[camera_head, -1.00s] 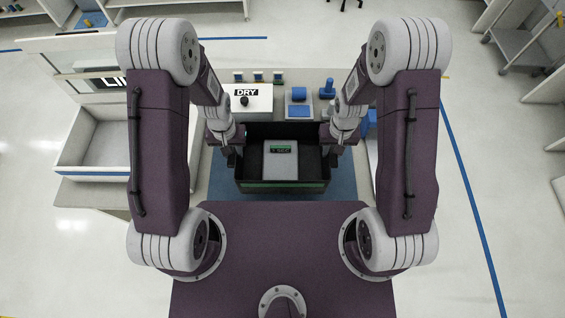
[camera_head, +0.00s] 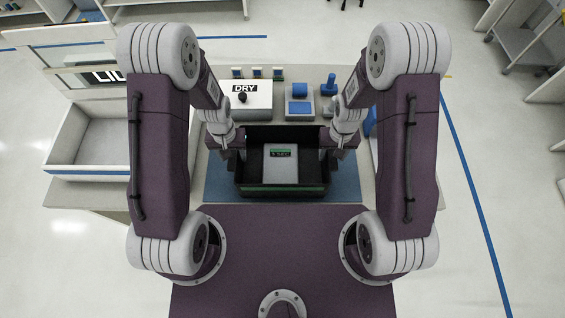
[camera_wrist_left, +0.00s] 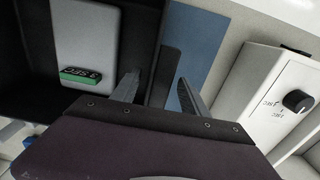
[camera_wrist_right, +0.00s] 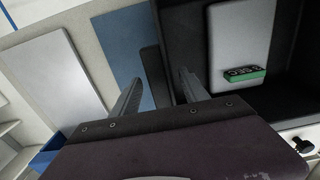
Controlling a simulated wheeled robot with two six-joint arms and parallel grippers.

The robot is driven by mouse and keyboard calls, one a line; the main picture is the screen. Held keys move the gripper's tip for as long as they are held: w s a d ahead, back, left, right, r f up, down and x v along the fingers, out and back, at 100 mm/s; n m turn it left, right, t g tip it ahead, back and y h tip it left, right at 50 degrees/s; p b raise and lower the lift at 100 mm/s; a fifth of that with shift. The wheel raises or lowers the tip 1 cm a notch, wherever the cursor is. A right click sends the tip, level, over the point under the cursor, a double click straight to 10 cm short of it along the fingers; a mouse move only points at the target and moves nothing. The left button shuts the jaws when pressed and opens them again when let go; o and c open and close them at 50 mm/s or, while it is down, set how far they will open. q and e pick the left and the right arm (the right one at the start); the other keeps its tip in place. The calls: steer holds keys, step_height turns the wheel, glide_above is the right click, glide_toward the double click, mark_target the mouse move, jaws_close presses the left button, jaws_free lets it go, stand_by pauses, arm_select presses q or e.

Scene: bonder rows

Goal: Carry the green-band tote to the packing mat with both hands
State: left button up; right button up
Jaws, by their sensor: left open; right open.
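The green-band tote (camera_head: 283,189) is a black open box with a green stripe on its near side. It appears to stand on the blue packing mat (camera_head: 345,186), and a grey item (camera_head: 281,169) with a dark green-edged label lies inside. My left gripper (camera_head: 237,152) is at the tote's left side; in the left wrist view its open fingers (camera_wrist_left: 157,92) stand either side of a dark handle-like bar (camera_wrist_left: 168,68). My right gripper (camera_head: 327,152) is at the right side, its open fingers (camera_wrist_right: 160,90) likewise around a bar (camera_wrist_right: 153,75). Contact with the bars is unclear.
A white box marked DRY (camera_head: 252,103) and blue-topped devices (camera_head: 299,105) stand on the table behind the tote. A white open bin (camera_head: 95,150) is at the left. Mat shows free on both sides of the tote.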

steer(key=shift+w+r, duration=0.1)
steer(key=shift+r, duration=0.2)
arm_select(q)
step_height(320, 180, up, 12)
arm_select(e)
step_height(320, 180, up, 11)
steer(key=shift+r, duration=0.2)
stand_by(0.5)
